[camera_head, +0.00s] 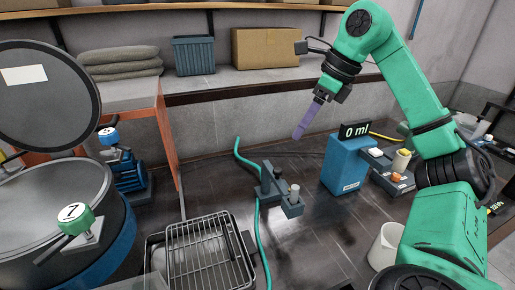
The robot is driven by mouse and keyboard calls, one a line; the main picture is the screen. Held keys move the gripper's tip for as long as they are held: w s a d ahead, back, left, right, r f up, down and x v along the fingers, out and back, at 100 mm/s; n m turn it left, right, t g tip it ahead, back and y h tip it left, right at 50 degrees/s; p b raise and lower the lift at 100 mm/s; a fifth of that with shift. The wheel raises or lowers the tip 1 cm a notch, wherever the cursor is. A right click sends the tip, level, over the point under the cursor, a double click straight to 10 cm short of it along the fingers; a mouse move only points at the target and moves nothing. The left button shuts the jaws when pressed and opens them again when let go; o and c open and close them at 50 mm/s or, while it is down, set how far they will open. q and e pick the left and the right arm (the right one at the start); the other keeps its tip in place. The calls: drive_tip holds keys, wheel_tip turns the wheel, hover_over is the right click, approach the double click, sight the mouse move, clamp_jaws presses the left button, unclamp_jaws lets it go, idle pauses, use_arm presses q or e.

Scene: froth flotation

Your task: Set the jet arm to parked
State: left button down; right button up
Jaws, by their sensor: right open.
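A small dark grey fixture (277,190) with upright posts and a pale-topped peg stands on the dark bench in the middle, beside a thin teal hose (259,225). It looks like the jet arm, but I cannot read its position or any marking on it. My right gripper (301,132) hangs above and behind the fixture, clear of it, at the end of the green arm coming from the right. A purple finger-like part points down and left from it. The gripper is open. My left gripper is out of view.
A blue box (344,165) reading "0 ml" stands right of the fixture. A wire rack (205,258) in a tray lies front left. A white cup (384,247) stands near my arm.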

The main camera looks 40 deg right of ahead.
drive_tip(key=b, duration=0.2)
approach(278, 169)
drive_tip(key=x, duration=0.7)
drive_tip(key=shift+w+f, duration=0.1)
drive_tip(key=shift+f, duration=0.45)
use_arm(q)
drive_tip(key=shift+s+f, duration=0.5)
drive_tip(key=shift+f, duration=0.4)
use_arm(e)
drive_tip(key=shift+a, duration=0.1)
drive_tip(key=shift+c, duration=0.4)
clamp_jaws()
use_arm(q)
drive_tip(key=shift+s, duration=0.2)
